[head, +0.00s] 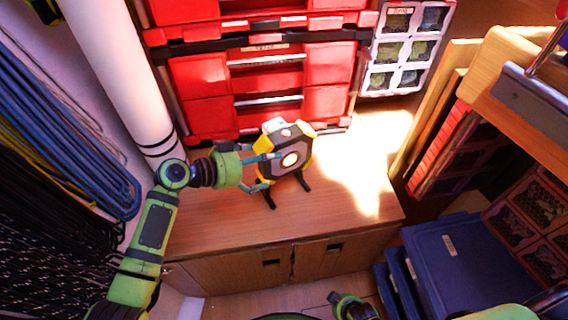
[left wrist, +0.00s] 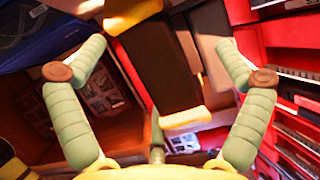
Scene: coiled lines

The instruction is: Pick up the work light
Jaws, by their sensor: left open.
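The work light (head: 291,147) stands upright on the wooden cabinet top. It has a dark body with yellow edges, a bright round lamp face, a red and white top and dark feet. My left gripper (head: 262,172) is at its left side, open, with one finger near its upper part and one lower down. In the left wrist view, the dark body of the light (left wrist: 160,62) with a yellow edge lies between the spread fingers of my left gripper (left wrist: 160,76). Gaps show on both sides. Part of a green arm of mine shows at the bottom; no right fingers can be made out.
Red drawer cases (head: 265,75) stand close behind the light. A white pipe (head: 118,75) and hanging coiled lines (head: 85,130) are at the left. Blue bins (head: 450,265) and a wooden shelf are at the right. The sunlit cabinet top (head: 365,165) right of the light is clear.

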